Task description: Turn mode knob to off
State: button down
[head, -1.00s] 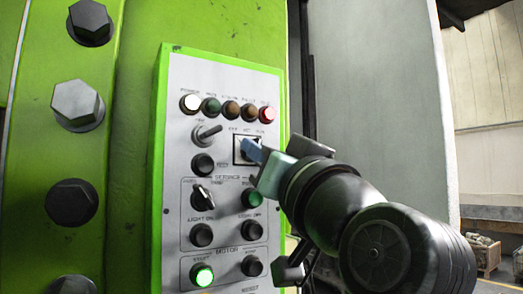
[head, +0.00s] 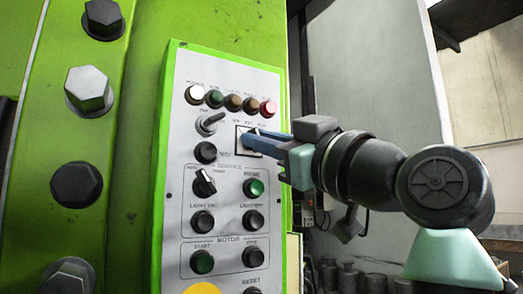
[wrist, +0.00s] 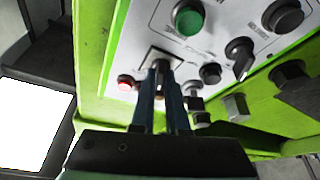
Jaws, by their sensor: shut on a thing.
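The mode knob (head: 243,138) sits on a square framed plate in the upper right of the grey control panel, below the row of lamps. The fingers of my gripper (head: 250,141) reach it from the right and hide most of it. In the wrist view, the knob (wrist: 160,66) shows between the two blue fingertips of my gripper (wrist: 160,76), which are shut on it. Small labels stand above the plate, too small to read surely. The knob's exact pointing direction is hidden.
The panel (head: 175,190) has a green rim. Near the knob are a toggle lever (head: 212,122), a black selector (head: 204,183), a green button (head: 253,188) and a red lamp (head: 268,108). Large bolts (head: 88,90) line the green press at left.

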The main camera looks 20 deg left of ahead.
jog(key=shift+r+n+g+p, duration=0.15)
jog(key=shift+n+g, duration=0.55)
jog(key=shift+n, duration=0.8)
jog(key=shift+n+g+p, duration=0.15)
jog(key=shift+n+g, duration=0.55)
jog(key=shift+n, duration=0.8)
jog(key=c, duration=0.9)
grip_release()
jog(key=shift+b+v, duration=3.45)
jog(key=shift+v, duration=3.1)
